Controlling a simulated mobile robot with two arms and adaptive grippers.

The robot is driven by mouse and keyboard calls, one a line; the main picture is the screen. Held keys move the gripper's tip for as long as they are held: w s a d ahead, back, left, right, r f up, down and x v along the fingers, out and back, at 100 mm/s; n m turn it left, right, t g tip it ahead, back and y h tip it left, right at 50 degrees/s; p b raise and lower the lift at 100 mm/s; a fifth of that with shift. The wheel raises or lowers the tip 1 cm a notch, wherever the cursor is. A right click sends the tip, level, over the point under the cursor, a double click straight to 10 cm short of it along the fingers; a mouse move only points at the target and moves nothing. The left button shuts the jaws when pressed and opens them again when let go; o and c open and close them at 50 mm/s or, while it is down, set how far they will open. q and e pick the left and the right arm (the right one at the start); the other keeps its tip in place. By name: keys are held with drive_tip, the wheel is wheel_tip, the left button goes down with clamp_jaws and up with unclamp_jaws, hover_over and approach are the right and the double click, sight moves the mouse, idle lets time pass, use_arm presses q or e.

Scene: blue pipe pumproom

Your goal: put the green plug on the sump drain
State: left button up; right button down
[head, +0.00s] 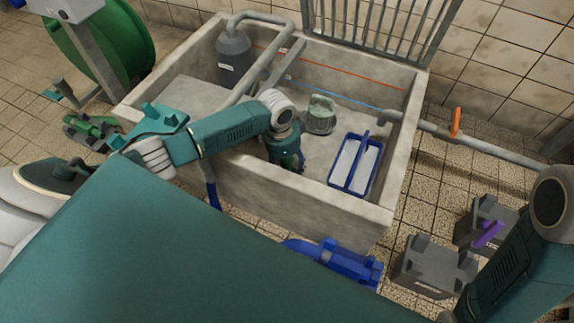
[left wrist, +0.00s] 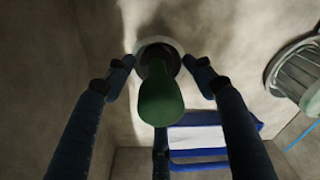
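The green plug (left wrist: 160,98) shows in the left wrist view between the fingers of my left gripper (left wrist: 161,66). Its far end overlaps the dark opening of the pale round sump drain (left wrist: 150,43); I cannot tell whether it is seated. The fingers are spread, with a gap on both sides of the plug. In the head view my left gripper (head: 287,157) points down inside the concrete sump (head: 330,205), near its front wall, and mostly hides the plug and drain. My right arm shows at the lower right, but its gripper is out of view.
A grey-green strainer-like thing (head: 320,114) and a blue caddy (head: 377,176) with white contents stand in the sump close to my left gripper. A grey canister (head: 234,58) stands at the back left. Pipes cross the basin. Grey boxes (head: 433,264) are on the floor at right.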

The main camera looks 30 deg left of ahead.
use_arm(q)
drive_tip(key=r, duration=0.7)
drive_tip(key=shift+a+r, duration=0.2)
drive_tip(key=shift+a, duration=0.2)
drive_tip(key=shift+s+r, duration=0.25)
drive_tip(key=shift+r, duration=0.1)
drive_tip(key=shift+d+f, duration=0.1)
drive_tip(key=shift+d, duration=0.05)
